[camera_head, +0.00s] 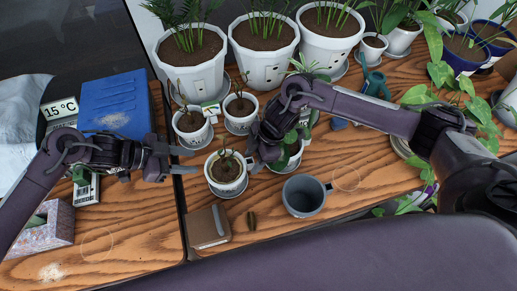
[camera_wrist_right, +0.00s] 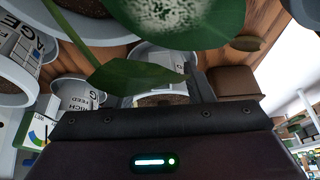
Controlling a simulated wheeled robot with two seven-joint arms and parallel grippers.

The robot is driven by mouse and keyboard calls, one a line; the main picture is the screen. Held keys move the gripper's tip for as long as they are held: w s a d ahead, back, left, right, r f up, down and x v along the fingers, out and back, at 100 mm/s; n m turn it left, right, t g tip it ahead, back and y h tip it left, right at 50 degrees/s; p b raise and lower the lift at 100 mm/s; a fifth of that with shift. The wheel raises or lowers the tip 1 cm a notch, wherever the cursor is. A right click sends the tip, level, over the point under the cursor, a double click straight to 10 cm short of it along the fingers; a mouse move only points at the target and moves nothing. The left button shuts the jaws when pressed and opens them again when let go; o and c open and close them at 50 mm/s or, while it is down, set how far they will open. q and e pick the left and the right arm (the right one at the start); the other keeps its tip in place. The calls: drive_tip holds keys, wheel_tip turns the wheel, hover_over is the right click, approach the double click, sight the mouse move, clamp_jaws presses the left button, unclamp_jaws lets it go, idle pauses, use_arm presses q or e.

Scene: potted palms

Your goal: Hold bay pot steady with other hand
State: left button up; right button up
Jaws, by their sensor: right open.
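Several small white pots with young plants stand in the middle of the table; I cannot tell for sure which is the bay pot. The front white pot (camera_head: 227,186) holds dark soil and a short stem. My left gripper (camera_head: 192,170) points right, its fingertips a little left of this pot and apparently apart from it; its jaw gap does not show clearly. My right gripper (camera_head: 258,166) is open, just right of the same pot, beside a leafy plant in a white pot (camera_head: 291,160). In the right wrist view, a large green leaf (camera_wrist_right: 140,75) hides part of the pots.
Large white palm pots (camera_head: 192,70) line the back. A grey mug (camera_head: 304,196) and a brown box (camera_head: 208,228) stand in front. A teal watering can (camera_head: 373,84) and trailing vines are at right. The front right wood is mostly clear.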

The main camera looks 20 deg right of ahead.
drive_tip(key=shift+x, duration=0.85)
drive_tip(key=shift+r, duration=0.1)
clamp_jaws()
